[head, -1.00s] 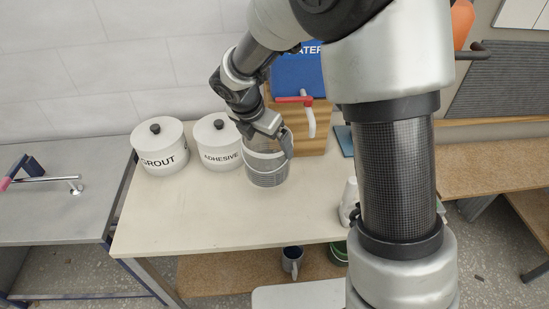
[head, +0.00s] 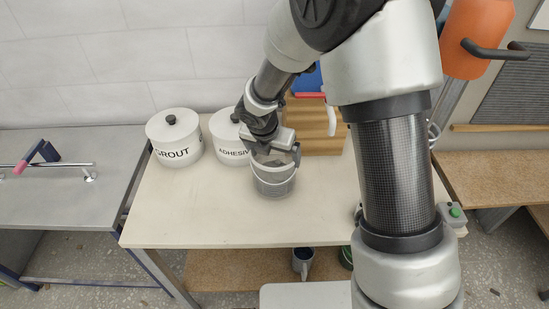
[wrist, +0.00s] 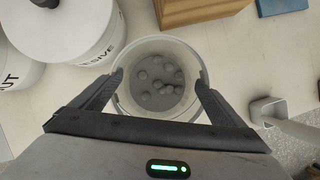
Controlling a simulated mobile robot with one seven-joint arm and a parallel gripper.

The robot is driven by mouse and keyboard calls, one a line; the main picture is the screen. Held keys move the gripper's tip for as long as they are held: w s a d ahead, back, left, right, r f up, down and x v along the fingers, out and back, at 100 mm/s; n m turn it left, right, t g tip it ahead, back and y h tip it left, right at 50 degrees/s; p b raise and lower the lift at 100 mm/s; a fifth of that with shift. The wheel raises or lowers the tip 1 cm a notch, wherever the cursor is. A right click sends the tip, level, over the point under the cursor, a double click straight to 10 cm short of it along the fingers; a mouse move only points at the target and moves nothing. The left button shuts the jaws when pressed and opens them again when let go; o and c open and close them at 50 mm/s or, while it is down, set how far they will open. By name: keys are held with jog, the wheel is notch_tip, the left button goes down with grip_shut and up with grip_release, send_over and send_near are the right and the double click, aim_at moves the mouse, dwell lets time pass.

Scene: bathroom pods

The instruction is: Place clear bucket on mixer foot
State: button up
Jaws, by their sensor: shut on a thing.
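The clear bucket (head: 273,184) holds grey contents with several round lumps, seen from above in the wrist view (wrist: 160,46). It is upright at the middle of the worktable. My gripper (head: 274,158) reaches down over it and is shut on its upper part. In the wrist view my gripper (wrist: 160,82) has one finger on each side of the rim. I cannot tell whether the bucket's base touches the tabletop. A mixer foot cannot be made out with certainty; a part with a green button (head: 455,211) shows at the right, partly behind my arm.
White pots marked GROUT (head: 174,140) and ADHESIVE (head: 226,150) stand left of the bucket. A white item (wrist: 268,111) lies to the right in the wrist view. The table's front left (head: 190,220) is clear.

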jog(key=shift+w+f, duration=0.1)
jog(key=shift+f, duration=0.25)
jog(key=shift+f, duration=0.15)
jog(key=o, duration=1.8)
jog(key=shift+c, duration=0.2)
